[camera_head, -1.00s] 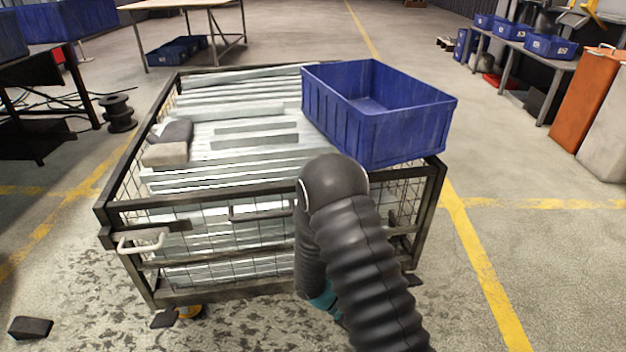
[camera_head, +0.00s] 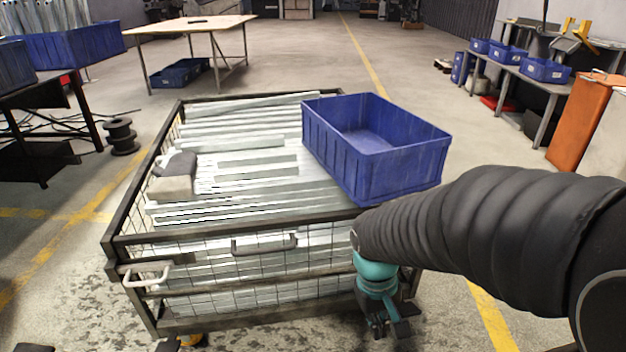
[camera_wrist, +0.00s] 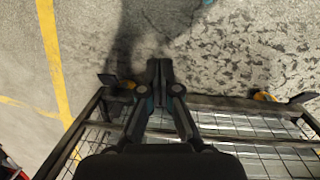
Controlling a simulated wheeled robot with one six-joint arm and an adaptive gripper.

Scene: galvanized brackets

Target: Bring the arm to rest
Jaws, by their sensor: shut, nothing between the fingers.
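My gripper (camera_head: 391,328) hangs at the front right corner of the wire-sided cart (camera_head: 230,322), pointing down. My arm, in a black ribbed sleeve, reaches in from the right edge of the head view. In the wrist view my gripper (camera_wrist: 160,68) is shut with its fingertips together and nothing between them. Below it are the concrete floor and the cart's dark frame (camera_wrist: 235,103). I cannot tell whether the gripper touches the cart.
The cart holds long galvanized brackets (camera_head: 240,160), a grey and tan block (camera_head: 172,188) and an empty blue bin (camera_head: 400,172). A wooden-topped table (camera_head: 190,25) stands behind. Shelves with blue bins (camera_head: 545,70) and an orange cabinet (camera_head: 583,120) are at right.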

